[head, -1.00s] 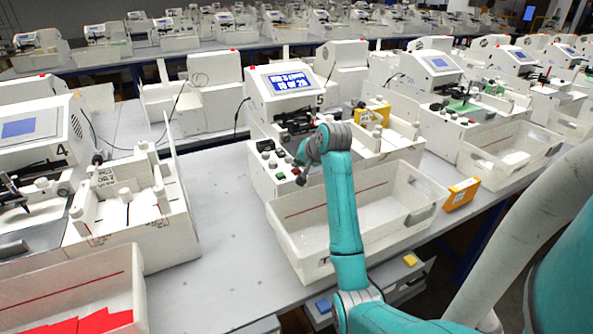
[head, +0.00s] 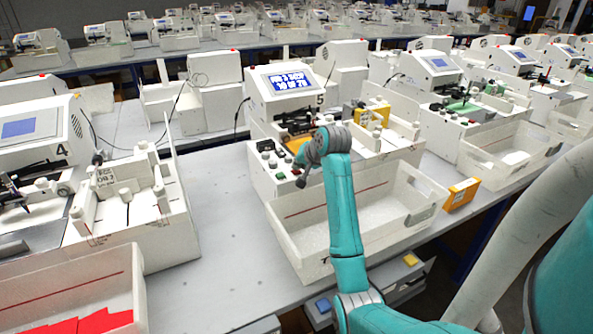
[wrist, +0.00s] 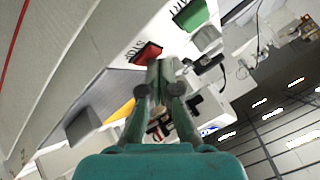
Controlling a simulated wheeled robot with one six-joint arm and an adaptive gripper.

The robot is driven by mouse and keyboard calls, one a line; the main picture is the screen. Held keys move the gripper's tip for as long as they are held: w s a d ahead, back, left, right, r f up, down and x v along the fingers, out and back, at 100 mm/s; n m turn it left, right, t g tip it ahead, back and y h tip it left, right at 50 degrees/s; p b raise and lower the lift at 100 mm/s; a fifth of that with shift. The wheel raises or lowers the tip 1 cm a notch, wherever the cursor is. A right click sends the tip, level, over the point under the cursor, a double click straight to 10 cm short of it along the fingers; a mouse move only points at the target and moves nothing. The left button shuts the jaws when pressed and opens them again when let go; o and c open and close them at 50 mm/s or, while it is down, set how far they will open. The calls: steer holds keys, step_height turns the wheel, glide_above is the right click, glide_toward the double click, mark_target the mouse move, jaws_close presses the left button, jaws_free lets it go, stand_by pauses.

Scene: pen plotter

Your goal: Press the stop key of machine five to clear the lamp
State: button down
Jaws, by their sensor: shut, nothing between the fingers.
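Machine five (head: 262,98) is the white plotter in the middle of the head view, marked 5, with a lit blue screen (head: 290,80) showing white text. Its control keys sit on its front left. In the wrist view the red stop key (wrist: 148,53) lies beside a STOP label, with a green key (wrist: 190,14) farther up. My gripper (wrist: 160,72) is shut and empty, its tips right beside the red key; I cannot tell whether they touch it. In the head view my gripper (head: 301,181) is small, over the front of the panel.
A white bin (head: 300,243) stands in front of machine five, below my arm. A yellow box (head: 461,193) is on the right of the bin. Machine four (head: 40,135) is at the left, with a bin holding red sheets (head: 95,322). The bench between is clear.

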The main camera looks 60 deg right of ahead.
steer(key=shift+r, duration=0.85)
steer(key=shift+r, duration=0.1)
steer(key=shift+r, duration=2.4)
